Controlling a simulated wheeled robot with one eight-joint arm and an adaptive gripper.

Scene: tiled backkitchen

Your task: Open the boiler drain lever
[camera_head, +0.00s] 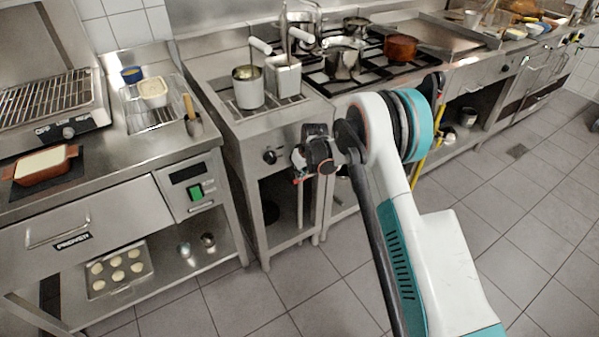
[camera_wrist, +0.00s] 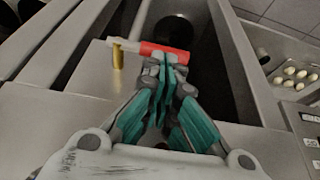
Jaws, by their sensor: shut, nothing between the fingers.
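The boiler drain lever (camera_wrist: 150,47) is a red handle lying crosswise in the wrist view, with a brass-coloured stem (camera_wrist: 118,57) at its left end. My gripper (camera_wrist: 166,62) is shut with nothing between its fingers. Its tips overlap the right part of the red handle in the picture; whether they touch it I cannot tell. In the head view, my gripper (camera_head: 302,163) is in front of the steel unit with the black knob (camera_head: 270,157). A small red bit shows beside the gripper there, too small to identify.
The unit's open lower bay and legs are below the gripper. The counter (camera_head: 130,150) with a green switch (camera_head: 196,192) is to the left. A tray of pale rounds (camera_head: 118,270) lies on the lower shelf. Pots stand on the stove (camera_head: 372,76). The tiled floor (camera_head: 300,285) is clear.

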